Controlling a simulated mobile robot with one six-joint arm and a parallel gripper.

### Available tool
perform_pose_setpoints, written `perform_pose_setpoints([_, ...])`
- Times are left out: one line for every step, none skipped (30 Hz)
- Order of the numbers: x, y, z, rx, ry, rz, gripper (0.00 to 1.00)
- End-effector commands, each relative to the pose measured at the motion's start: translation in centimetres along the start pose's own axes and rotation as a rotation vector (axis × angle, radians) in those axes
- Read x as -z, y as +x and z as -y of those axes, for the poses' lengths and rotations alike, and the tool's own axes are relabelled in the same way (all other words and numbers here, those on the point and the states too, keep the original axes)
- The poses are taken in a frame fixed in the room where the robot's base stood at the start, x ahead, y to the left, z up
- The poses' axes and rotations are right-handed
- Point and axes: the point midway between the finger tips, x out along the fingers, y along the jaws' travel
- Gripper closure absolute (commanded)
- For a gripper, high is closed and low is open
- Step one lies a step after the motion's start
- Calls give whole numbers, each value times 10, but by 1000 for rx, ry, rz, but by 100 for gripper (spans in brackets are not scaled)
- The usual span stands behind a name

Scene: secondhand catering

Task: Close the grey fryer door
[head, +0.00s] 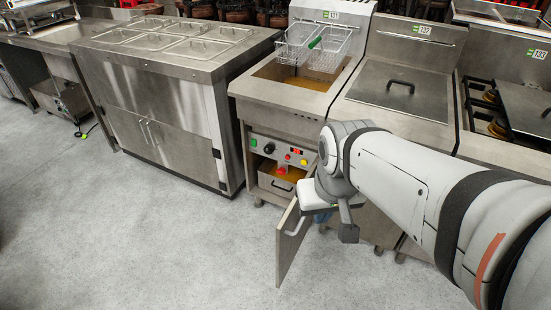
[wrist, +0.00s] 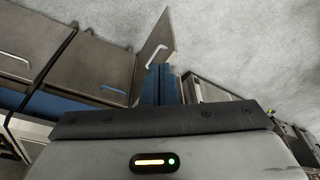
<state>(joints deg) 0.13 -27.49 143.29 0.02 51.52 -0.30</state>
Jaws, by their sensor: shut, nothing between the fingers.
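The grey fryer door (head: 287,252) stands wide open at the front of the fryer (head: 290,95), swung out over the floor from the right side of the cabinet opening. Its bar handle (head: 296,228) faces right. The door shows at the top of the wrist view (wrist: 160,32), with its handle just beyond my fingers. My gripper (wrist: 161,72), with blue fingers, is shut and empty. In the head view it is low, just right of the door on its handle side, and mostly hidden by my wrist. I cannot tell whether it touches the door.
The fryer's control panel (head: 283,151) and a drawer-like pan (head: 277,181) show above and inside the opening. A steel counter with lidded pans (head: 165,95) stands to the left. A covered unit (head: 400,95) and a burner range (head: 510,110) stand to the right. Floor (head: 130,240) in front is clear.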

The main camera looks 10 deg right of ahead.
Motion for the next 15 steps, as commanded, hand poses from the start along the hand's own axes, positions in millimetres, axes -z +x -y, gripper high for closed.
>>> perform_pose_setpoints([0, 6, 0, 6, 5, 6, 100])
perform_pose_setpoints([0, 11, 0, 13, 11, 11, 100])
perform_pose_setpoints([0, 19, 1, 25, 21, 20, 100])
perform_pose_setpoints([1, 27, 3, 39, 30, 28, 100])
perform_pose_setpoints([1, 37, 6, 56, 39, 39, 100])
perform_pose_setpoints([2, 52, 8, 83, 59, 55, 100])
perform_pose_setpoints([4, 65, 9, 107, 76, 67, 100])
perform_pose_setpoints([6, 78, 9, 133, 97, 78, 100])
perform_pose_setpoints([9, 97, 10, 172, 126, 93, 100])
perform_pose_setpoints([12, 112, 10, 203, 151, 103, 100])
perform_pose_setpoints([16, 126, 10, 235, 176, 110, 100])
perform_pose_setpoints([20, 144, 10, 278, 209, 118, 100])
perform_pose_setpoints([25, 158, 9, 309, 233, 121, 100])
perform_pose_setpoints([29, 171, 7, 340, 259, 122, 100])
perform_pose_setpoints([35, 189, 5, 381, 293, 122, 100])
